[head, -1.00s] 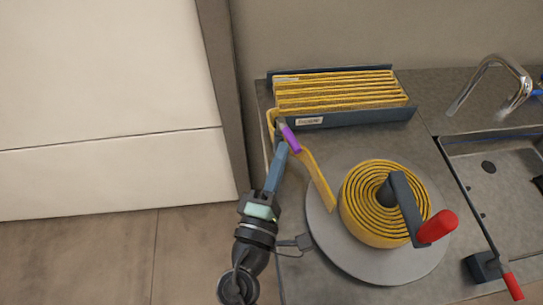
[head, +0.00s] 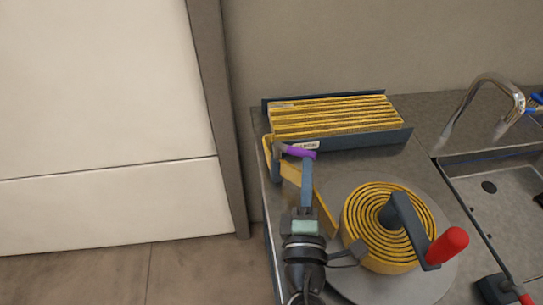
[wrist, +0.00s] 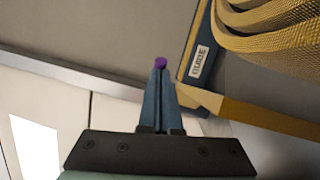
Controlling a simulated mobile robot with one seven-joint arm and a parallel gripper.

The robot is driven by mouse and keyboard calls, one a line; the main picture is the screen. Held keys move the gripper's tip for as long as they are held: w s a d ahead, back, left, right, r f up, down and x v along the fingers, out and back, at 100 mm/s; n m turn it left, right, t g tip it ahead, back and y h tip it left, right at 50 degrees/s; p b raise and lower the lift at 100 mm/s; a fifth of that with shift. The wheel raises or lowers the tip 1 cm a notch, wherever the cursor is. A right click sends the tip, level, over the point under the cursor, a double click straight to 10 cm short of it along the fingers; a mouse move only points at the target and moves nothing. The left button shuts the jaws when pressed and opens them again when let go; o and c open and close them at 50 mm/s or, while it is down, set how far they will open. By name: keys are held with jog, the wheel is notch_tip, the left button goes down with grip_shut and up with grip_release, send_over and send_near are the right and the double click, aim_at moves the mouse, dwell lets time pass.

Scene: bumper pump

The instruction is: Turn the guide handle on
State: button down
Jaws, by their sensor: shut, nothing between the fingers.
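The guide handle (head: 299,152) is a short purple grip on a dark arm at the near left corner of the blue tray. It points to the right in the head view, and only its purple end (wrist: 160,62) shows in the wrist view. My gripper (head: 308,161) is shut and empty, its tips right at the purple grip. In the wrist view the fingertips (wrist: 160,72) lie just below the purple end; I cannot tell whether they touch it. A yellow hose (head: 325,215) runs from beside the handle to the coil.
The blue tray (head: 365,141) holds folded yellow hose and has a white label. A grey turntable (head: 440,290) carries the coiled hose (head: 355,235) and a crank with a red knob (head: 447,246), right of my arm. A sink (head: 500,195) and tap (head: 480,84) are further right.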

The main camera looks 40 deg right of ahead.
aim_at(319, 158)
jog(key=shift+w+d, duration=0.25)
jog(key=shift+d, duration=1)
jog(key=shift+w+d, duration=0.4)
jog(key=shift+d, duration=0.3)
jog(key=shift+r, duration=0.1)
jog(key=shift+d, duration=0.1)
notch_tip(319, 158, up, 9)
jog(key=p, duration=0.7)
jog(key=shift+w+r+p, duration=0.1)
jog(key=shift+r+p, duration=0.4)
jog(key=shift+p, duration=0.1)
